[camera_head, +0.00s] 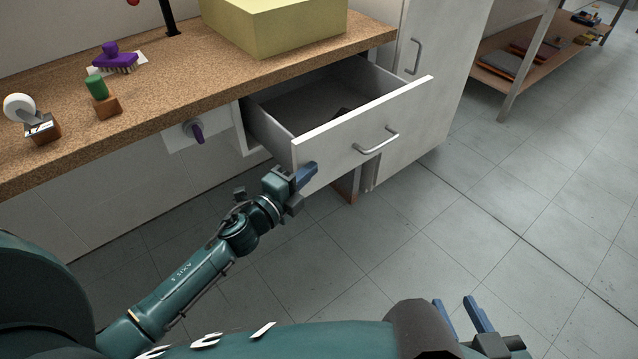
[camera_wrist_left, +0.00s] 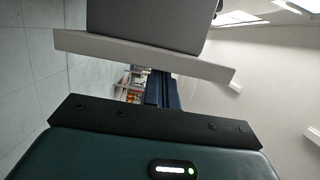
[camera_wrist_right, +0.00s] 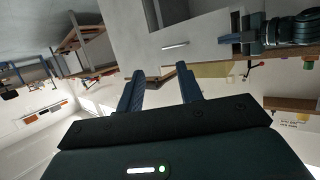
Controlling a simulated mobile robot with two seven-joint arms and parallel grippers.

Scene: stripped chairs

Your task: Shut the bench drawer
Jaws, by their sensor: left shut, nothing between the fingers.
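The bench drawer (camera_head: 365,138) stands pulled out below the worktop, its inside visible from above. Its pale front carries a metal bar handle (camera_head: 378,141); the drawer also shows in the right wrist view (camera_wrist_right: 185,45). My left gripper (camera_head: 306,175) is shut and empty, with its blue fingers at the lower left corner of the drawer front. In the left wrist view the fingers (camera_wrist_left: 161,88) lie close to the panel (camera_wrist_left: 140,53); I cannot tell whether they touch it. My right gripper (camera_head: 459,312) is open and empty, away from the drawer, over the floor.
The cork-coloured worktop (camera_head: 190,88) holds a yellow box (camera_head: 275,25), a purple brush (camera_head: 115,60), a green-topped block (camera_head: 97,88) and a tape dispenser (camera_head: 40,125). A dark item (camera_head: 343,111) lies in the drawer. The tiled floor (camera_head: 480,200) is clear at right.

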